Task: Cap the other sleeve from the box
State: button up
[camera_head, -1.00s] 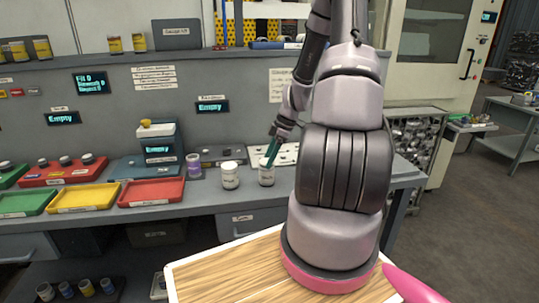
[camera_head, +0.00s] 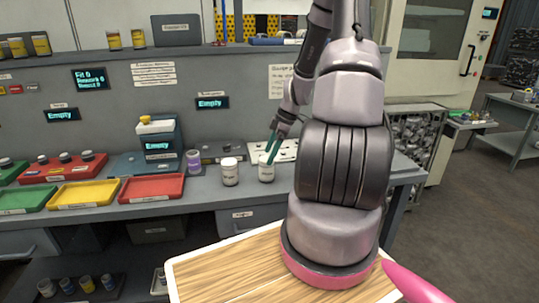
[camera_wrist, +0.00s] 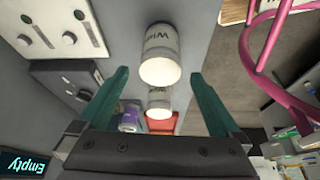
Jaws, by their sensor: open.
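Two white lidded tins stand upright on the grey bench, a left one (camera_head: 230,174) and a right one (camera_head: 266,170). My gripper (camera_head: 271,150) is open, with its teal fingers at the right tin. In the wrist view, my gripper (camera_wrist: 168,100) is empty. A white tin (camera_wrist: 160,55) with dark lettering shows between the lines of its fingers, and a second tin (camera_wrist: 159,102) stands behind it. I see no clear gap or contact between fingers and tin. I cannot tell which things are the sleeve and the box.
A purple-labelled container (camera_head: 193,161) stands left of the tins. Further left are a red tray (camera_head: 152,189), a yellow tray (camera_head: 83,194) and a red rack (camera_head: 54,176) with several dark-topped pieces. A light plate with round knobs (camera_head: 287,150) lies behind the right tin. Bare bench lies before the tins.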

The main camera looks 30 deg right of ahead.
jog(key=v, duration=0.9)
jog(key=shift+r, duration=0.35)
jog(key=shift+d, duration=0.15)
